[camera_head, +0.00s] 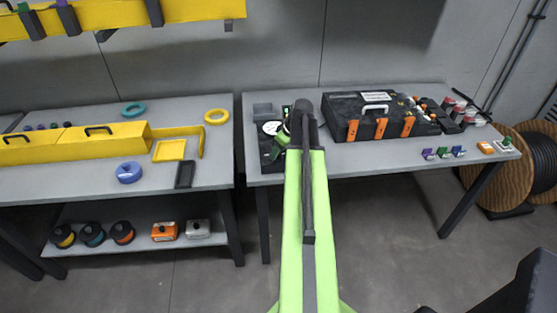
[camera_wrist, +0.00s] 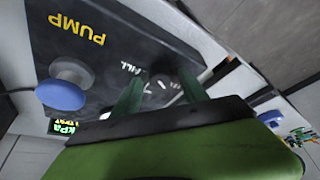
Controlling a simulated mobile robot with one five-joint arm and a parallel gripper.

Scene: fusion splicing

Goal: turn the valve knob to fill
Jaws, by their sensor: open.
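The black pump panel (camera_wrist: 120,35) fills the upper part of the wrist view, with yellow PUMP lettering and a white FILL label. The dark valve knob (camera_wrist: 160,88), with white marks around it, is beside that label. My gripper (camera_wrist: 161,76) is open, its two green fingers on either side of the knob. I cannot tell whether they touch it. In the head view the panel (camera_head: 267,157) stands at the left end of the right table, with a round white gauge (camera_head: 271,128). My green arm hides the knob there.
A blue-capped button (camera_wrist: 61,94) and a lit kPa display (camera_wrist: 62,127) are near the fingers. In the head view a black case (camera_head: 345,105) with orange latches stands right of my arm. The right table's (camera_head: 350,160) front middle is clear.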

